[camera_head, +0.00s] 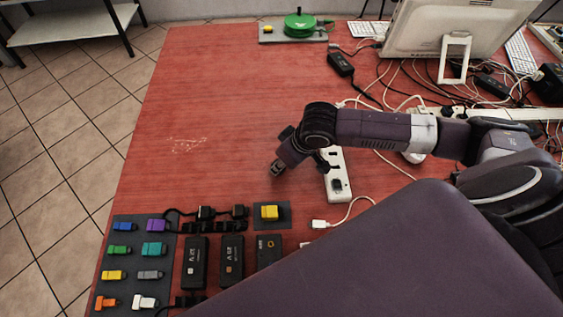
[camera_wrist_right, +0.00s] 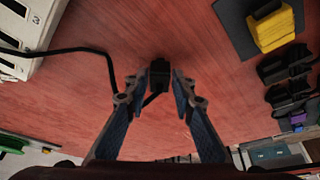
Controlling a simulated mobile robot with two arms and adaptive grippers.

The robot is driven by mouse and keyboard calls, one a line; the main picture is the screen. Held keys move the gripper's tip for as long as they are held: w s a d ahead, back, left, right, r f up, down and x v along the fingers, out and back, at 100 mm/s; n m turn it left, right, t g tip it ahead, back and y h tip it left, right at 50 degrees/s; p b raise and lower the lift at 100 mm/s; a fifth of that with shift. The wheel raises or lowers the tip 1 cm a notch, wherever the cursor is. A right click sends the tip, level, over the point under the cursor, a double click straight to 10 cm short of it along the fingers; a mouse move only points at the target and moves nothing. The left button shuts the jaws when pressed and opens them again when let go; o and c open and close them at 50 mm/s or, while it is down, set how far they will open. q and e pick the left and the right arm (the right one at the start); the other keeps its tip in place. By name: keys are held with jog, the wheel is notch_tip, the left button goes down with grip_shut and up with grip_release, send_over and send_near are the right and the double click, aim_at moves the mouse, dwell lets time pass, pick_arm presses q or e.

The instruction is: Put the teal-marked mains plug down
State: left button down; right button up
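A black plug (camera_wrist_right: 160,75) sits between the fingertips of my right gripper (camera_wrist_right: 161,84) in the right wrist view, with the pads close against both its sides. A thin dark cable shows beneath it. No teal mark is visible on it, so I cannot confirm which plug it is. In the head view my right gripper (camera_head: 277,168) points down-left, low over the red table, left of the white power strip (camera_head: 336,174). The plug is too small to make out there, and whether it touches the table is unclear. My left gripper is not in view.
A dark mat (camera_head: 131,262) holds several coloured blocks, including teal (camera_head: 153,249). Black adapters (camera_head: 195,262) lie beside it. A yellow block (camera_head: 269,212) sits on a small grey pad. Tangled cables and a monitor (camera_head: 440,28) fill the back right. The table's left middle is clear.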

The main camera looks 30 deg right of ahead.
jog(key=shift+o, duration=1.1)
jog(key=shift+r, duration=0.2)
jog(key=v, duration=1.2)
jog(key=shift+f, duration=0.1)
